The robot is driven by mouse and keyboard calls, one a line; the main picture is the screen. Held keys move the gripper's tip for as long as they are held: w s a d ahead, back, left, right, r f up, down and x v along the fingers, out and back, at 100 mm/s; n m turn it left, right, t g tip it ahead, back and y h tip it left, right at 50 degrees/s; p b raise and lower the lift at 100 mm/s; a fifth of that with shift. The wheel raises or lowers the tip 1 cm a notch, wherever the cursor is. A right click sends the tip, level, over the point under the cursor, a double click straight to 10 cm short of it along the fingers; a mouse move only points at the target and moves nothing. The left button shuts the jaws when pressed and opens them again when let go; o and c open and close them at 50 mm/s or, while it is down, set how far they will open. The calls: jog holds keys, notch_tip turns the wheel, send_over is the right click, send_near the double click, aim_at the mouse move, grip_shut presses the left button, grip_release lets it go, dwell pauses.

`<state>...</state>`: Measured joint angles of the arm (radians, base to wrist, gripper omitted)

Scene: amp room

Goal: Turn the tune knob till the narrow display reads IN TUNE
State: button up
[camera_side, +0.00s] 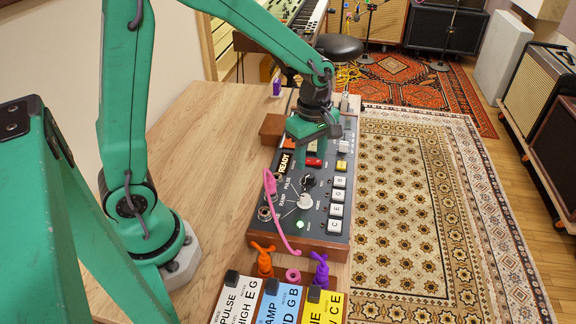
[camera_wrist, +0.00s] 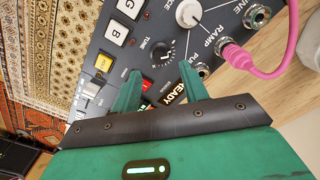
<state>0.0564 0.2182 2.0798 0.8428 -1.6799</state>
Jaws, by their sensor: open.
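The synth panel (camera_side: 320,217) is a dark box with wooden ends. Its black tune knob (camera_wrist: 163,52), labelled TUNE, has a white pointer line and a ring of tick marks; in the side view the knob (camera_side: 308,181) sits just nearer the camera than my gripper. The narrow display (camera_side: 284,162) reads READY; it also shows in the wrist view (camera_wrist: 172,96), partly covered by my gripper. My gripper (camera_wrist: 160,84) is open, with nothing between its fingers. In the side view my gripper (camera_side: 311,148) hangs over the panel, its fingers hard to make out. It appears apart from the knob.
A white knob (camera_wrist: 189,14) sits near the tune knob. A pink cable (camera_wrist: 278,70) is plugged into a jack. White keys (camera_side: 336,211), a yellow button (camera_side: 342,166) and a red button (camera_side: 313,162) are close by. Labelled cards (camera_side: 281,301) and coloured plugs stand in front.

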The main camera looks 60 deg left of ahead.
aim_at(308, 176)
jog(key=shift+r, duration=1.3)
jog(key=shift+s+r+m, duration=0.2)
jog(key=shift+r+m, duration=0.1)
jog(key=s+a+r+m+t, duration=0.1)
jog(key=s+r+m+t, duration=0.1)
jog(key=s+r+m, duration=0.3)
jog(key=s+a+r+m+t, duration=0.1)
jog(key=s+r+m+t, duration=0.2)
jog(key=s+m, duration=0.6)
jog(key=shift+s+r+m+t, duration=0.35)
jog(key=shift+r+m, duration=1)
jog(key=shift+m, duration=0.65)
